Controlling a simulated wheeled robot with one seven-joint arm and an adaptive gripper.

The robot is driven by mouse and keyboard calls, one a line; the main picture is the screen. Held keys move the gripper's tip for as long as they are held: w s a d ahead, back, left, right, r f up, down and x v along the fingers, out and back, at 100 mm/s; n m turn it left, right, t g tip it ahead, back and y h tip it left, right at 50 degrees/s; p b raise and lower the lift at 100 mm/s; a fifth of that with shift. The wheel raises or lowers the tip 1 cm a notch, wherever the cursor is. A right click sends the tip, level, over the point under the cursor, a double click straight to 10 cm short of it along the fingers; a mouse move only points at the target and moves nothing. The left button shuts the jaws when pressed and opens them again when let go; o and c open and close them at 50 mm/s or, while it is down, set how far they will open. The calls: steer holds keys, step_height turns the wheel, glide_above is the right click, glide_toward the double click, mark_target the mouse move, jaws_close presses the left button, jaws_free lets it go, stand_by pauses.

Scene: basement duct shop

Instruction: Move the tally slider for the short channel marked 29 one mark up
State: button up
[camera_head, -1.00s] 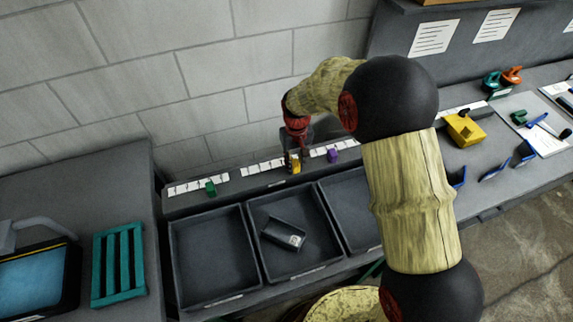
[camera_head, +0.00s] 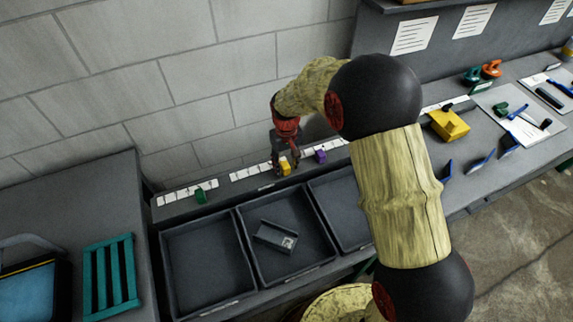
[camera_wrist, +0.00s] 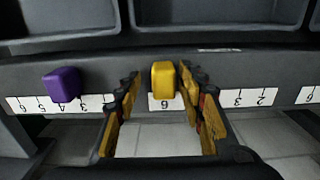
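The yellow tally slider (camera_head: 285,168) sits on the middle number strip (camera_head: 250,172) behind the bins. In the wrist view the yellow slider (camera_wrist: 163,79) stands between the two fingers of my gripper (camera_wrist: 164,105); a gap shows on each side, and a 6 or 9 shows by it. My gripper (camera_head: 284,160) is open around it in the head view. A short channel (camera_head: 275,237) lies in the middle bin (camera_head: 243,232) below that strip; its label is too small to read. The fingers hide part of the strip.
A purple slider (camera_head: 320,156) is close on the right, also in the wrist view (camera_wrist: 62,84) at left. A green slider (camera_head: 201,196) is on the left strip. The left bin (camera_head: 208,262) is empty. A teal rack (camera_head: 110,275) stands at lower left.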

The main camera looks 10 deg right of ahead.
mark_target(287, 165)
step_height(287, 165, up, 12)
stand_by(0.5)
steer(key=shift+f, duration=0.1)
steer(key=s+d+r+m+t, duration=0.1)
steer(key=s+d+r, duration=0.3)
steer(key=s, duration=0.5)
steer(key=s+d+r+m+t, duration=0.1)
steer(key=s+d+r+t, duration=0.1)
steer(key=s+d+r, duration=0.2)
steer(key=s+d+r+m+t, duration=0.1)
steer(key=s+d+r, duration=0.3)
steer(key=s+r, duration=0.4)
steer(key=s+t, duration=0.1)
steer(key=s, duration=0.6)
steer(key=shift+s+d+r+t, duration=0.15)
steer(key=shift+s+r+t, duration=0.15)
steer(key=shift+s, duration=0.1)
stand_by(1.7)
